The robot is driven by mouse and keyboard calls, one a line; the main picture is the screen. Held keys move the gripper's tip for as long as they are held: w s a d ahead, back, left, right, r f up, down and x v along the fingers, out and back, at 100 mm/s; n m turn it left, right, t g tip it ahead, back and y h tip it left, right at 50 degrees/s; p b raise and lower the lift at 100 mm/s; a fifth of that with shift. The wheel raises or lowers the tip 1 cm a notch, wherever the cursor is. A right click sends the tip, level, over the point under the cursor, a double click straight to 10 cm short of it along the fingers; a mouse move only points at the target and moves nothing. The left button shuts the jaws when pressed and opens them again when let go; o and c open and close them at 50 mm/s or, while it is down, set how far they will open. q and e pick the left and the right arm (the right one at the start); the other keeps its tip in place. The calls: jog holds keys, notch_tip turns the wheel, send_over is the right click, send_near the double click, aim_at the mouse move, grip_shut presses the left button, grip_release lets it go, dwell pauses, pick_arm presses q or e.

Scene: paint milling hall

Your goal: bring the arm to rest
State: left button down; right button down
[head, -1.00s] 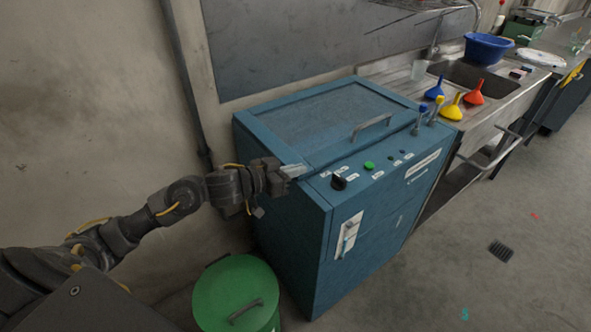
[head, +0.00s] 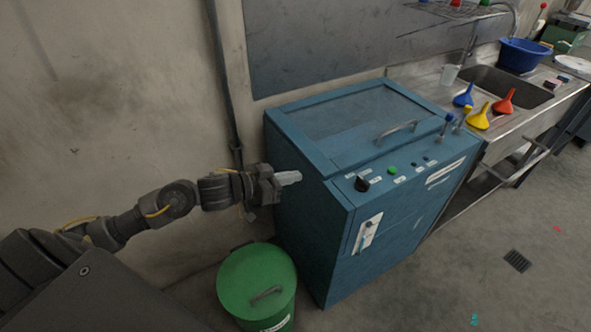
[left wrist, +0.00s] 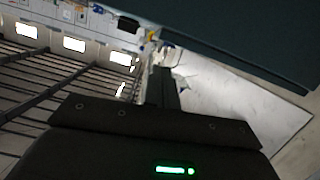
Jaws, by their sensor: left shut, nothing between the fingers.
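My left arm comes in from the left in the head view, roughly level. Its gripper (head: 288,178) is shut and empty, beside the upper left side of the blue machine cabinet (head: 345,245). I cannot tell whether the fingertips touch the cabinet's side. In the left wrist view the dark gripper body (left wrist: 150,140) fills the lower part, with a lit green lamp on it. A dark surface runs across the upper right of that view. My right gripper is not in view.
A green lidded bin (head: 257,278) stands below my left gripper. The cabinet lid has a bar handle (head: 397,131). Beyond it are funnels (head: 479,117), a sink bench and a blue basin (head: 525,54). The wall stands behind the arm.

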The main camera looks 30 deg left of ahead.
pick_arm(q)
jog(key=s+d+f+n+g+y, duration=0.1)
jog(key=s+f+g+y, duration=0.2)
jog(key=s+f, duration=0.45)
jog(key=s+f+n+g+y, duration=0.1)
jog(key=s+f+g+y, duration=0.3)
jog(key=s, duration=0.7)
jog(key=s+d+f+n+g+y, duration=0.1)
jog(key=s+f+n+g, duration=0.1)
jog(key=s+f, duration=0.6)
notch_tip(320, 180, down, 24)
jog(key=s+g, duration=0.2)
jog(key=s+a+f+m, duration=0.1)
jog(key=s+a+f, duration=0.2)
jog(key=s+f, duration=1.3)
jog(key=shift+s+f+g+y, duration=0.25)
jog(key=shift+s+g+y, duration=0.05)
jog(key=shift+s+g, duration=0.1)
jog(key=shift+a, duration=0.1)
